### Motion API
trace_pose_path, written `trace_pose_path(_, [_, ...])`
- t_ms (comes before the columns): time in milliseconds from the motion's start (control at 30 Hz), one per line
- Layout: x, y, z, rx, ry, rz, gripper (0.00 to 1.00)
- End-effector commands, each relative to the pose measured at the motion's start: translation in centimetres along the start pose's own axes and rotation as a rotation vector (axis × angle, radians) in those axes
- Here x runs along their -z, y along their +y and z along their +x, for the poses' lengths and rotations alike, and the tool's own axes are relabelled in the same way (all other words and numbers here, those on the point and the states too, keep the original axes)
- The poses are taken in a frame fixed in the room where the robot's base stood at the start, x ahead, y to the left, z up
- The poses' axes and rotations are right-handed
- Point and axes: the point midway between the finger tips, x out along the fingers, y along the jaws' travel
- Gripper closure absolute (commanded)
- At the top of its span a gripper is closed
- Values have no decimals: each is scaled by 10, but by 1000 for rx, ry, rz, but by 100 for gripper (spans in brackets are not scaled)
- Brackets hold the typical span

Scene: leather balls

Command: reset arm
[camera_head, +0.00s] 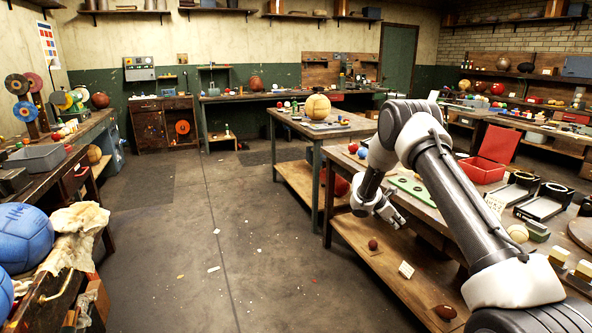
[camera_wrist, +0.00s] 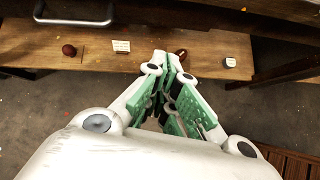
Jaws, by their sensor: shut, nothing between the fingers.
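My gripper (camera_head: 391,216) hangs at the left edge of the right-hand workbench (camera_head: 425,205), above its lower shelf, with my arm reaching in from the right. In the wrist view my gripper (camera_wrist: 172,62) has its green-padded fingers drawn together at the tips, with nothing held. The fingertips appear in front of the lower shelf (camera_wrist: 105,55) and partly cover a small brown object (camera_wrist: 181,53) there.
A green board with holes (camera_head: 412,189) and a red bin (camera_head: 482,169) sit on the bench top. Open floor (camera_head: 235,240) lies to the left.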

Motion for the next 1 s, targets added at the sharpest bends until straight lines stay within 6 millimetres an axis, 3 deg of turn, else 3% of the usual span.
trace_pose_path(133, [12, -60, 9, 147, 31, 161, 100])
trace_pose_path(267, [-7, -110, -22, 268, 54, 381, 100])
trace_pose_path(467, [-46, -172, -89, 401, 89, 691, 100])
trace_pose_path(700, [-93, -262, -195, 541, 179, 1095, 100])
trace_pose_path(1000, [-116, -373, -301, 636, 385, 1470, 100])
